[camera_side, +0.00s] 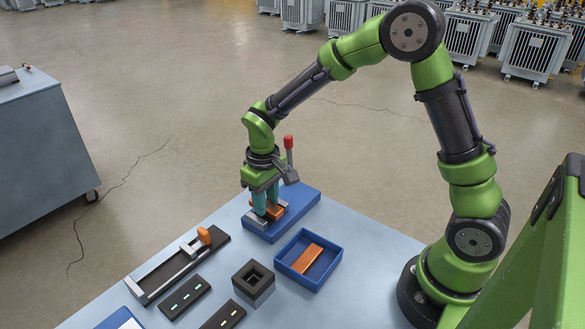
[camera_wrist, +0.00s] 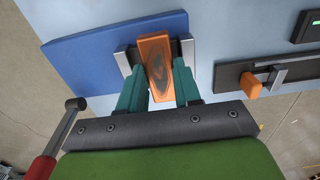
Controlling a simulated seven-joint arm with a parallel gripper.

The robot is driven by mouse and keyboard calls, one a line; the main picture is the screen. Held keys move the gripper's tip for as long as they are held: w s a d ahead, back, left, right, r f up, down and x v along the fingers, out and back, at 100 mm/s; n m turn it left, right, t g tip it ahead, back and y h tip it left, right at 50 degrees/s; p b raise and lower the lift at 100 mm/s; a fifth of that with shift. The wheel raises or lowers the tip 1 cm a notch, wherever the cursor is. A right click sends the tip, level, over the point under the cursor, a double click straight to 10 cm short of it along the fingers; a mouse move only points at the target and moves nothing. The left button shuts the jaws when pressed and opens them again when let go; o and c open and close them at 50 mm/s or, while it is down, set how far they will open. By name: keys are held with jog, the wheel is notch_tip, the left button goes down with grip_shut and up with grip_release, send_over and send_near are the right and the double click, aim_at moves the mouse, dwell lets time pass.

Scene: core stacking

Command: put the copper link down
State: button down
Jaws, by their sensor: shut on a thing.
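A copper link (camera_side: 279,209) is between the teal fingers of my gripper (camera_side: 266,203), low over a blue base (camera_side: 302,204) at the table's far edge. In the wrist view my gripper (camera_wrist: 158,88) is shut on the copper link (camera_wrist: 155,48), which has a dark patch on its face. Grey blocks (camera_wrist: 187,50) stand on both sides of it on the blue base (camera_wrist: 85,55). I cannot tell whether the link touches the base. A second copper piece (camera_side: 307,258) lies in a blue tray (camera_side: 328,270).
A dark slide fixture with an orange handle (camera_side: 204,236) lies left of the tray. A black square block with a hole (camera_side: 253,282) and dark strips with lights (camera_side: 184,297) are nearer. A red-knobbed lever (camera_side: 289,152) rises beside my gripper. Table between them is partly clear.

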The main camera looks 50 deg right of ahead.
aim_at(267, 203)
jog(key=shift+f, duration=0.55)
dwell(0.4)
jog(key=c, duration=0.7)
grip_release()
jog(key=shift+a, duration=0.1)
notch_tip(267, 203, up, 16)
jog(key=s+d+r+m+t+y, duration=0.1)
jog(key=s+r+m+t, duration=0.1)
jog(key=s, duration=0.6)
jog(key=s+d+r+m+t+y, duration=0.1)
jog(key=s+r+m+t, duration=0.1)
jog(key=s+t, duration=0.3)
jog(key=s, duration=0.3)
jog(key=shift+s+d, duration=0.15)
jog(key=shift+s, duration=0.25)
